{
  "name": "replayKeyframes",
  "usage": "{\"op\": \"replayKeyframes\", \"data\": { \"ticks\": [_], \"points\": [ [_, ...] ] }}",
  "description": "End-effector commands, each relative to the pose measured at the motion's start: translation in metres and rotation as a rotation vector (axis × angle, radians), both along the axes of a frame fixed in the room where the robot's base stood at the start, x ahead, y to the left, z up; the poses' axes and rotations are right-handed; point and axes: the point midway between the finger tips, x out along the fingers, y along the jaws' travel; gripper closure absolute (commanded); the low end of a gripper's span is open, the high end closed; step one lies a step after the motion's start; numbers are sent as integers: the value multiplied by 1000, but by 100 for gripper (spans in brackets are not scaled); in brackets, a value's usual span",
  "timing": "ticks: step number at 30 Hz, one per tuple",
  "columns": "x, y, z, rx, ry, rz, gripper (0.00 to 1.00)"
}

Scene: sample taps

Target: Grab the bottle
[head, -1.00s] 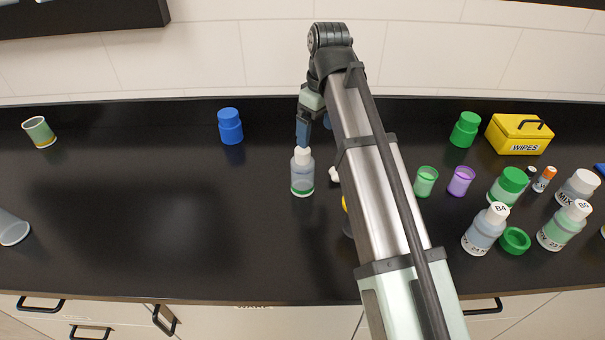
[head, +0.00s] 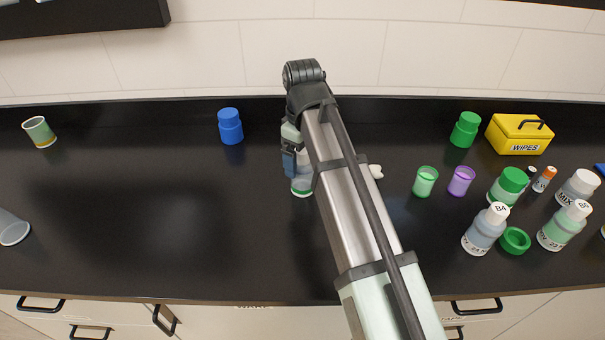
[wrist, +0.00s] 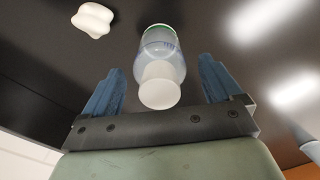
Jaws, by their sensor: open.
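The bottle (head: 302,186) is clear with a green band near its base and stands on the black counter, partly hidden behind my gripper and arm in the head view. In the wrist view the bottle (wrist: 162,62) shows its white cap toward the camera, between the two blue fingers. My gripper (head: 290,168) is over the bottle's upper part. In the wrist view my gripper (wrist: 160,85) is open, with a gap visible between each finger and the bottle.
A white lump (wrist: 93,20) lies near the bottle; it also shows in the head view (head: 375,171). A blue jar (head: 230,127) stands behind left. Several bottles and cups, a green jar (head: 465,130) and a yellow wipes box (head: 519,135) stand right. The counter's left middle is clear.

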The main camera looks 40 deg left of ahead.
Motion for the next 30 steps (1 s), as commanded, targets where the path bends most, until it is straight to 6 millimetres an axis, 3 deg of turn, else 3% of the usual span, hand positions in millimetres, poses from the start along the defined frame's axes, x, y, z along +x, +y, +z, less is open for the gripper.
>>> {"op": "replayKeyframes", "data": {
  "ticks": [9, 30],
  "points": [
    [0, 0, -8, 0, 0, 0, 8],
    [0, 0, -8, 0, 0, 0, 75]
  ]
}}
